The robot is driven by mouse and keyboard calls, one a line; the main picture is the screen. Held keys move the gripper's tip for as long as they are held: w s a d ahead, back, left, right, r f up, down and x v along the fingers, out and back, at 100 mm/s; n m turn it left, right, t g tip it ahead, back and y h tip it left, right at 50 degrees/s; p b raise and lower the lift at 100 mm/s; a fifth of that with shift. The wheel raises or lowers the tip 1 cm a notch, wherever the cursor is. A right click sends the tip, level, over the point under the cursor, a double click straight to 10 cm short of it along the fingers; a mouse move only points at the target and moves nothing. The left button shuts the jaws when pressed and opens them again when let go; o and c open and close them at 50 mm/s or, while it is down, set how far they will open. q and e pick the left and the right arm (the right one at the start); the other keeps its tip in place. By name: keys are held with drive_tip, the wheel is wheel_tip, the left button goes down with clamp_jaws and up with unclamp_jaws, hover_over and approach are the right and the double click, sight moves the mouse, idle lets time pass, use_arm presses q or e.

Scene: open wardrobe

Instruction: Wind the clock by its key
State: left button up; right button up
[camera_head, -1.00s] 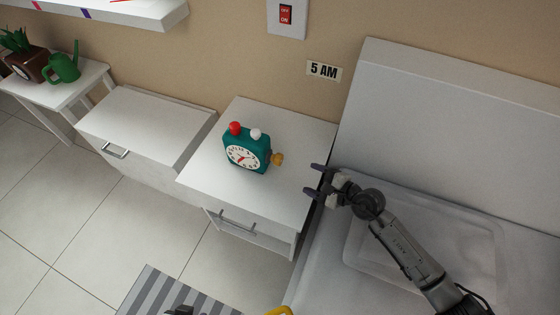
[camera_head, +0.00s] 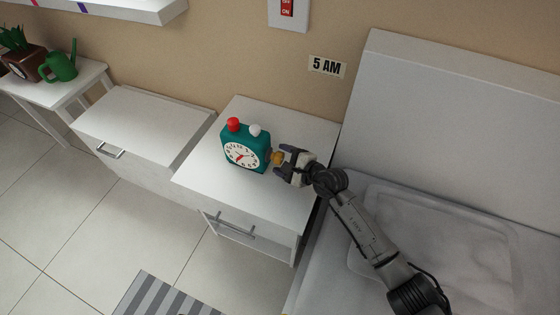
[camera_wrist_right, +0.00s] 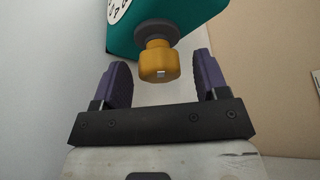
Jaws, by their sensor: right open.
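The teal clock (camera_head: 245,146) stands upright on the white nightstand, with a red knob and a white knob on top and a white dial facing the front. Its yellow key (camera_head: 278,158) sticks out of its right side. My right gripper (camera_head: 284,162) is open at the key. In the right wrist view the key (camera_wrist_right: 159,62) lies between the two purple fingers of the gripper (camera_wrist_right: 160,80), near their tips, with a gap on each side. The clock (camera_wrist_right: 190,18) fills the top of that view. My left gripper is not in view.
The nightstand top (camera_head: 215,172) is clear around the clock. A bed (camera_head: 440,150) with a pillow is at the right. A second white cabinet (camera_head: 140,120) and a table with a green watering can (camera_head: 60,67) stand at the left. A "5 AM" sign (camera_head: 327,67) is on the wall.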

drive_tip(key=shift+w+a+f, duration=0.15)
drive_tip(key=shift+w+a, duration=0.25)
drive_tip(key=shift+a, duration=0.1)
drive_tip(key=shift+c, duration=0.5)
drive_tip(key=c, duration=0.8)
